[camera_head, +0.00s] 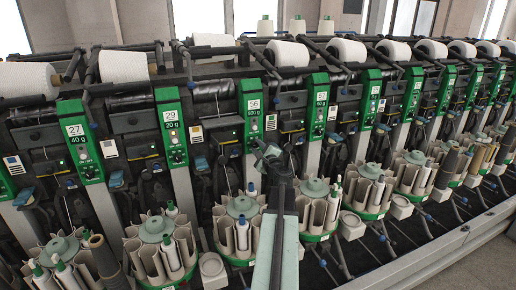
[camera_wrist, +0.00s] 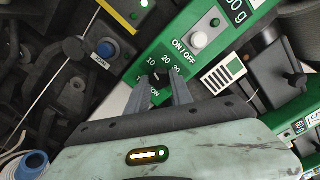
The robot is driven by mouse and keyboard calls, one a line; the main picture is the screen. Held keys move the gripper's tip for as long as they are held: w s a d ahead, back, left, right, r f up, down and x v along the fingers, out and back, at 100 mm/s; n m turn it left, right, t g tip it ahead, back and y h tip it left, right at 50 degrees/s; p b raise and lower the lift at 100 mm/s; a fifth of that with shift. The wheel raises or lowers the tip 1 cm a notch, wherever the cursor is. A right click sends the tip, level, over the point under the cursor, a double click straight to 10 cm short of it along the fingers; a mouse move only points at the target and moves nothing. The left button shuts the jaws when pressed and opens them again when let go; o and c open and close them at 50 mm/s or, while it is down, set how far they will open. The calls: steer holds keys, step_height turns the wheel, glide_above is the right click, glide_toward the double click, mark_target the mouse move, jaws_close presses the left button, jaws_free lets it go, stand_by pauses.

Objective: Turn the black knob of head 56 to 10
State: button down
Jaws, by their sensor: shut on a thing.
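The green panel of head 56 (camera_head: 252,110) stands in the middle of the head view, with a small number plate at its top and a "g" label below. In the wrist view the same green panel (camera_wrist: 226,52) shows a white ON/OFF button and a dial scale with 10, 20 and 30. My gripper (camera_wrist: 164,80) has its two grey fingers around the black knob (camera_wrist: 162,89) just below the scale, and is shut on it. Most of the knob is hidden by the fingers, and I cannot tell its setting. In the head view my gripper (camera_head: 266,152) is at the panel's lower end.
Neighbouring heads 29 (camera_head: 172,125) and 27 (camera_head: 80,140) stand to the left, with more heads to the right. Round bobbin magazines (camera_head: 240,212) sit below the panels. Floor shows at lower right.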

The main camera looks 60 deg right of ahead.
steer(key=c, duration=1.1)
jaws_free()
steer(key=v, duration=0.8)
